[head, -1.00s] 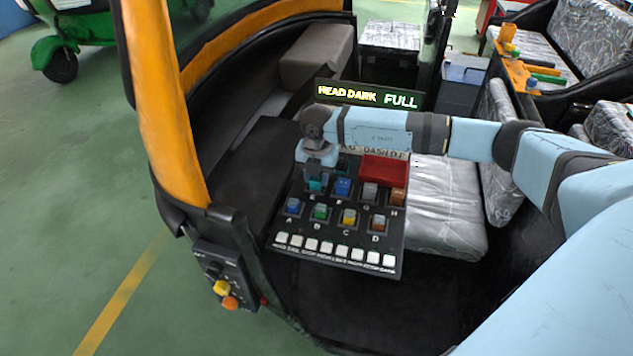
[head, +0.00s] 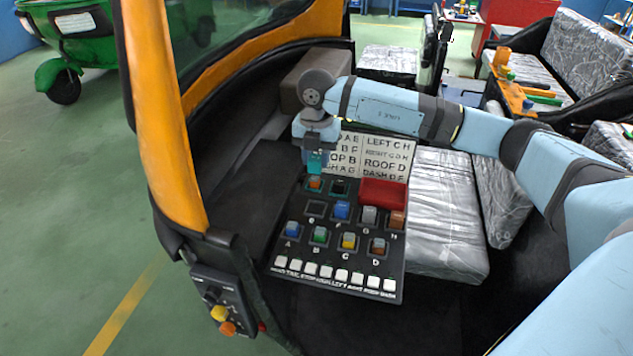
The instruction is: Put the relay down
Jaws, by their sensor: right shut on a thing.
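My right gripper (head: 317,152) is shut on a teal relay (head: 317,163), held above the back left of the black relay board (head: 285,262). An orange relay (head: 315,184) sits just below it at the board's back edge, beside an empty dark socket (head: 338,187). Socket E (head: 316,209) is empty. A blue relay (head: 342,210) is at F, a grey one (head: 369,215) at G and an orange one (head: 397,220) at H. The front row A to D holds blue (head: 292,229), green (head: 320,235), yellow (head: 348,241) and brown (head: 378,246) relays. My left gripper is out of view.
A red tray (head: 383,194) is at the board's back right. A white lettered card (head: 375,158) stands behind it, partly covered by my arm. White switches (head: 326,271) line the front edge. The orange windshield post (head: 163,120) rises on the left; a wrapped seat (head: 446,220) lies right.

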